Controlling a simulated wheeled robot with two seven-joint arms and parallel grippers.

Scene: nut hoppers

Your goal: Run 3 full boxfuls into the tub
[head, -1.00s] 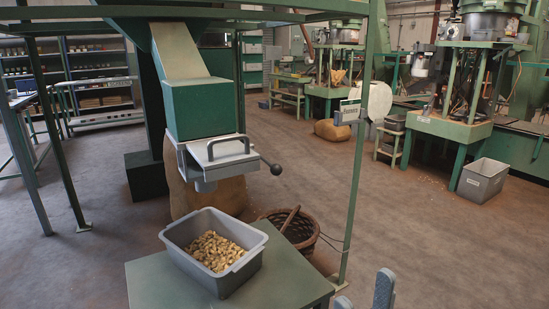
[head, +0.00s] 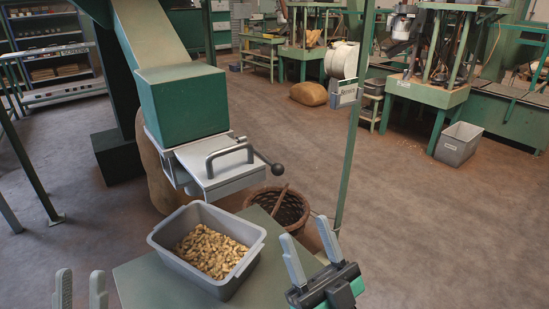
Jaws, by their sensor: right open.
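The grey tub (head: 163,246) stands upright on a green table (head: 135,285) and holds a layer of tan nuts (head: 212,250). Above and behind it hangs the green hopper box (head: 182,100), with a grey metal slide housing (head: 212,170) beneath. The housing has a bar handle (head: 230,150) on top and a lever with a black knob (head: 277,169) at its right. No nuts are seen falling; the outlet's underside is hidden. My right gripper (head: 307,232) is open and empty, right of the tub. My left gripper (head: 80,276) shows only its parted, empty fingertips at the bottom left.
A wicker basket (head: 291,208) with a stick in it stands on the floor behind the table. A green post (head: 350,150) rises at its right, and a full sack (head: 152,165) stands behind the housing. A grey bin (head: 458,145) is far right. The right floor is open.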

